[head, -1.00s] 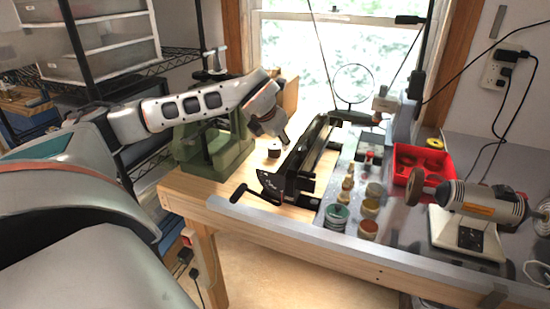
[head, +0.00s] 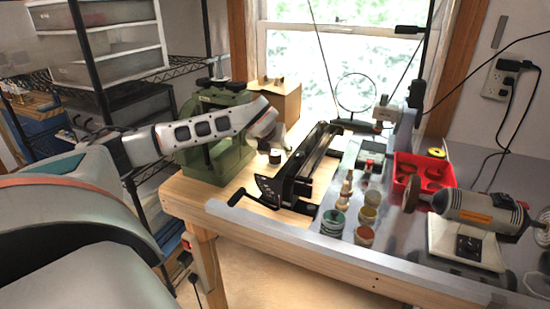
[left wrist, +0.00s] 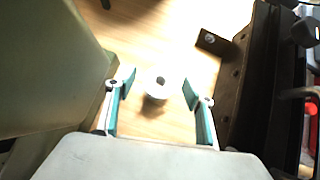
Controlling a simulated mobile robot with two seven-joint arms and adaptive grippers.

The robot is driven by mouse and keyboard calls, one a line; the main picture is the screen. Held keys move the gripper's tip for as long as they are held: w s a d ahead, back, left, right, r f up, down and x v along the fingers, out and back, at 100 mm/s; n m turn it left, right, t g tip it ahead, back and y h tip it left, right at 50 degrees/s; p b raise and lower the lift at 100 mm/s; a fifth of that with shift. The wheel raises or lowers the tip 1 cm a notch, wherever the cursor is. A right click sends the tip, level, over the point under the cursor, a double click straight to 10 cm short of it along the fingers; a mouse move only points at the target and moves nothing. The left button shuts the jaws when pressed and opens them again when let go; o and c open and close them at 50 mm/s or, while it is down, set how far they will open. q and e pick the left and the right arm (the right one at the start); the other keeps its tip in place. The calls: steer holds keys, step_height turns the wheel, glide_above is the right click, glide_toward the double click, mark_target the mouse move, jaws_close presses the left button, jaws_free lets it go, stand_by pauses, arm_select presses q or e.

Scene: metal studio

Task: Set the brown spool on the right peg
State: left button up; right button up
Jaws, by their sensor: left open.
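A small spool (head: 275,156) with a pale rim and a dark middle stands on the wooden bench, between the green vise and the black machine. It also shows in the left wrist view (left wrist: 157,88), with a hole in its top. My left gripper (head: 273,136) is over the bench close to the spool. In the left wrist view my left gripper (left wrist: 158,78) is open, with one teal-padded finger on each side of the spool and a gap at both sides. I cannot make out the right peg. My right gripper does not show.
The green vise (head: 216,140) stands left of the spool and the black machine (head: 298,170) right of it. Behind is a wooden box (head: 284,103). Further right are paint jars (head: 332,221), a red bin (head: 432,170) and a grinder (head: 480,212).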

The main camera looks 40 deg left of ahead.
arm_select(q)
steer(key=shift+w+a+f, duration=0.2)
steer(key=shift+w+f, duration=0.2)
steer(key=shift+f, duration=0.2)
steer(key=c, duration=1.1)
steer(key=shift+c, duration=0.5)
steer(key=shift+r, duration=0.15)
